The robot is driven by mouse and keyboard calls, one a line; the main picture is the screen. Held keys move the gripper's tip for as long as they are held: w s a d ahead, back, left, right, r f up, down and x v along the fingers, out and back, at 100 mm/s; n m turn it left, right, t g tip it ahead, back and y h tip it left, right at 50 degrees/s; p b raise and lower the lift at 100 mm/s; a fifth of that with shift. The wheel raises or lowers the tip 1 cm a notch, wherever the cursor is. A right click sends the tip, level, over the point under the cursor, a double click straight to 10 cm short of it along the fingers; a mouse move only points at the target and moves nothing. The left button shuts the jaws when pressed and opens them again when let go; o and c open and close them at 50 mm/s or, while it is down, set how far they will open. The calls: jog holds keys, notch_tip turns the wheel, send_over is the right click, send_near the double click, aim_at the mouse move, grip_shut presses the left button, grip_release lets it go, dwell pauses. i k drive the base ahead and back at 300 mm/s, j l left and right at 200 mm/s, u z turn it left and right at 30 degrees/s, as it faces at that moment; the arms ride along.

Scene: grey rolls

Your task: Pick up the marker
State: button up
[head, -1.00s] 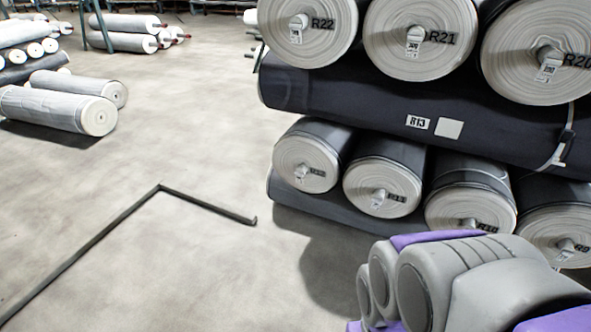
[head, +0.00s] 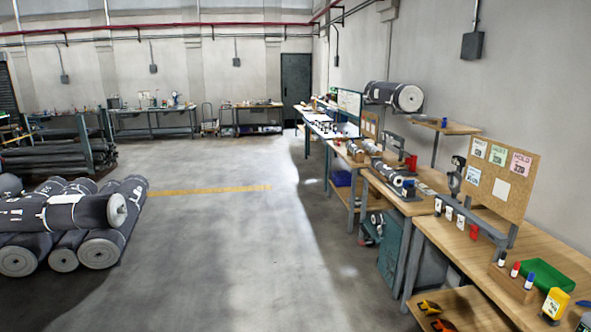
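Three small upright pieces that look like markers stand in a wooden block (head: 511,283) on the near right workbench (head: 455,245). One has a dark blue or black cap (head: 502,258), one a red cap (head: 515,268) and one a blue cap (head: 529,281). They are small in the head view, and I cannot tell which one the task means. My gripper is not in view, so its distance from them and what it holds do not show.
A green tray (head: 547,275) and a yellow container (head: 555,303) stand beside the block. A board with paper cards (head: 502,178) rises behind. Orange-handled tools (head: 430,307) lie on a lower wooden surface. Dark rolls (head: 75,215) are stacked at left. The floor (head: 230,255) between is clear.

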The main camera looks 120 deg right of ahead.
aim_at(529, 282)
jog(key=z, duration=5.45)
jog(key=i+l+z, duration=0.15)
jog(key=i, duration=0.75)
jog(key=i+l+z, duration=0.1)
jog(key=i, duration=0.8)
jog(key=i+j+z, duration=0.2)
jog(key=j, duration=0.15)
jog(key=i+j+z, duration=0.2)
jog(key=j, duration=0.2)
jog(key=k, duration=0.1)
